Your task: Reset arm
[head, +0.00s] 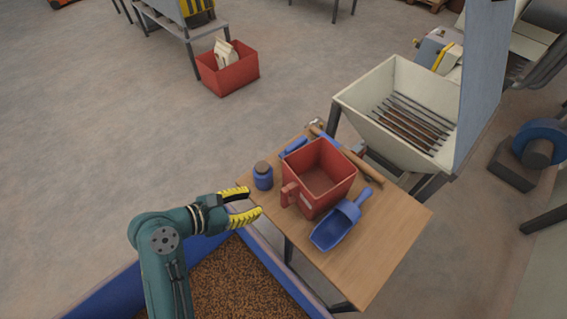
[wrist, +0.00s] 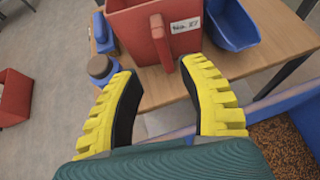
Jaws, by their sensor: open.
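My gripper (head: 243,205) is open and empty, with yellow ribbed fingers. In the head view it is at the left edge of the wooden table (head: 391,241), above the blue-walled bin (head: 113,293) of brown grain. In the wrist view the fingers (wrist: 164,100) point toward the red square jug (wrist: 180,30), whose handle (wrist: 160,42) appears beyond and between the fingertips, apart from them. The jug (head: 326,170) stands upright on the table. Its inside shows no grain.
On the table are a blue scoop (head: 341,224), a blue jar (head: 263,177) with a brown lid and a wooden-handled tool (head: 357,160). A cream hopper (head: 385,110) with a bar grate stands behind. A red crate (head: 228,72) is on the open floor.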

